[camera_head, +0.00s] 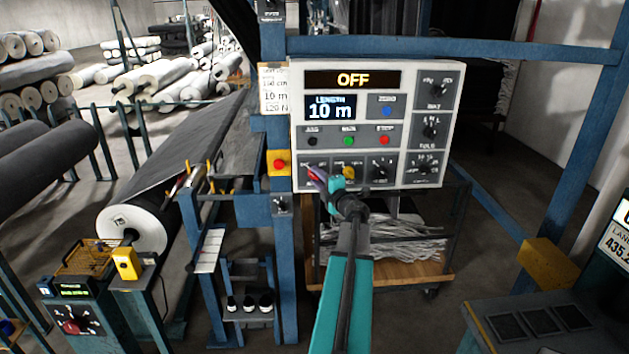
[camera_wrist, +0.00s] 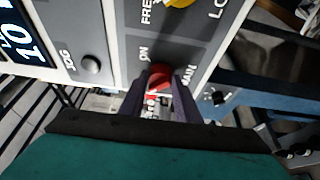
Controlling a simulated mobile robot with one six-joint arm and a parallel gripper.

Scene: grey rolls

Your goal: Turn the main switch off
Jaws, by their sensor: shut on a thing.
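The control panel (camera_head: 449,130) stands ahead, its top display (camera_head: 353,80) reading OFF. The main switch is a red knob (camera_wrist: 160,76) in the wrist view, beside the labels ON and MAIN. My gripper (camera_wrist: 159,88) is shut on this knob, one dark finger on each side.
A yellow knob (camera_head: 349,172) sits right beside my gripper, with more black knobs to its right. Black, green (camera_head: 348,141) and red buttons are above. A red button on a yellow box (camera_head: 280,163) is left of the panel. Blue frame posts and a cart (camera_head: 400,270) stand near.

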